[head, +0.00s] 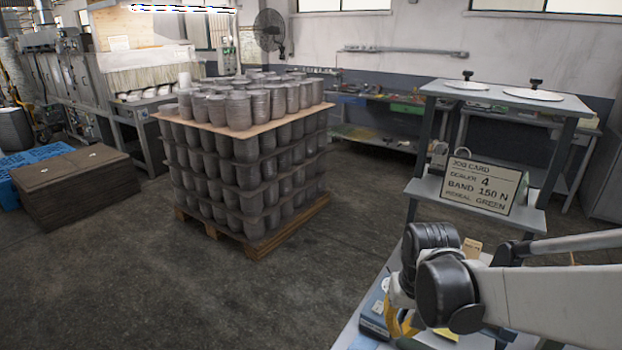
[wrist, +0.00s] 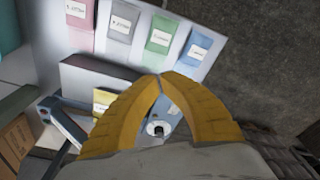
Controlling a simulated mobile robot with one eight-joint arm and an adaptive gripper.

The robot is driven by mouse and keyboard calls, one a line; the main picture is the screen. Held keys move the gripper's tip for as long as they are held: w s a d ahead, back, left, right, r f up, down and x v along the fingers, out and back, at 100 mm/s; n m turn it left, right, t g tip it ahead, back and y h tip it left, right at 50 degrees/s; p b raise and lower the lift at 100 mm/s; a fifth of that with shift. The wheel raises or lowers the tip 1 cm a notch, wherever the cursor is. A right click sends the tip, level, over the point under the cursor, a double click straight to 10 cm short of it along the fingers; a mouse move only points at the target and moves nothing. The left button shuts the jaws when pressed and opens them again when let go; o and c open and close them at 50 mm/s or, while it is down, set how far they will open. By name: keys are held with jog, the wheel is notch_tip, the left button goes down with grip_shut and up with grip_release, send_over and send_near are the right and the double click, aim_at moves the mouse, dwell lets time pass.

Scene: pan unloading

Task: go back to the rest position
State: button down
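My gripper (wrist: 161,75) has two yellow ribbed fingers whose tips meet in the wrist view. No object shows pinched between the tips. In the head view, my gripper (head: 402,324) is low at the right, partly hidden behind my dark wrist joint and over the workbench (head: 362,322). In the wrist view, a blue-grey device with a round dial (wrist: 158,128) shows through the gap below the tips, beneath the fingers.
In the wrist view, labelled pink (wrist: 76,12), grey (wrist: 122,22), green (wrist: 159,36) and blue (wrist: 196,51) pieces lie in a row; a yellow one (wrist: 103,99) is beside the left finger. A job card (head: 478,184) stands on a shelf. Stacked cans (head: 245,150) fill a pallet; floor between is clear.

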jog(key=s+r+t+b, duration=0.2)
jog(key=s+t+b, duration=0.3)
jog(key=s, duration=0.6)
jog(key=shift+r+n+t+b, duration=0.3)
jog(key=shift+t+b, duration=0.1)
jog(key=shift+b, duration=0.8)
jog(key=shift+s, duration=0.1)
